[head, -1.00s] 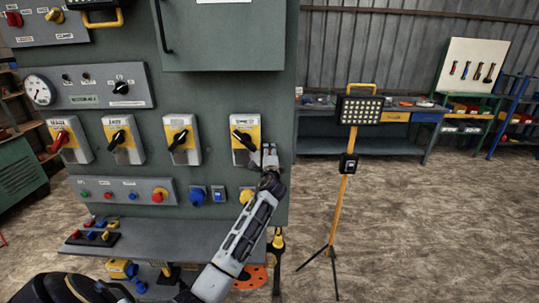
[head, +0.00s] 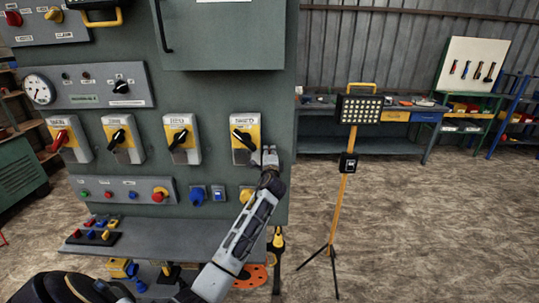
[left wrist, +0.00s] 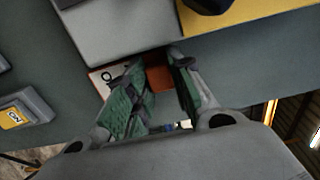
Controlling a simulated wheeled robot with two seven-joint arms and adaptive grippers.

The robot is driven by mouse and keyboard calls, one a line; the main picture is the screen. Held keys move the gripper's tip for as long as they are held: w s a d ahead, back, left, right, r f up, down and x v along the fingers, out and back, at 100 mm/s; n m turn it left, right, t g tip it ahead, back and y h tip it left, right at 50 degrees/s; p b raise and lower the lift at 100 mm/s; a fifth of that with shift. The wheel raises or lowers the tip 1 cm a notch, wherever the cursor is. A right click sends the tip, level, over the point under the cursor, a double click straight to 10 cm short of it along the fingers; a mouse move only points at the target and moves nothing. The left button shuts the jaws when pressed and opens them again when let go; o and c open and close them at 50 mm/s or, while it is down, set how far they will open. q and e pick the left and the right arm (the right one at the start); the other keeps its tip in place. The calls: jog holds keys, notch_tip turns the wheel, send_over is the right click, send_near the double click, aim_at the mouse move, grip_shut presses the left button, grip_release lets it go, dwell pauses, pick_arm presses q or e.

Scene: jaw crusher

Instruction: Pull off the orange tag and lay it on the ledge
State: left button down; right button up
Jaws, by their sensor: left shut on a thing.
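The orange tag (left wrist: 159,78) shows in the left wrist view as a small orange patch between my left gripper's fingers, just below a grey switch box. Most of it is hidden by the fingers. My left gripper (left wrist: 157,88) is shut on it, with green pads on both sides. In the head view my left gripper (head: 269,155) is at the lower right corner of the rightmost switch box (head: 246,139); the tag cannot be made out there. The grey ledge (head: 190,236) juts out below the panel, lower left of the gripper. My right gripper is not in view.
A white card with a black ring (left wrist: 101,78) is beside the left finger. Small coloured parts on a black tray (head: 92,236) occupy the ledge's left end; its middle looks clear. A yellow lamp stand (head: 343,195) stands right of the panel.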

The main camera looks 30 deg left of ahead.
pick_arm(q)
jog(key=shift+s+d, duration=0.25)
jog(key=shift+s, duration=0.1)
jog(key=shift+p+v, duration=0.65)
jog(key=shift+v, duration=1.45)
jog(key=shift+r, duration=0.15)
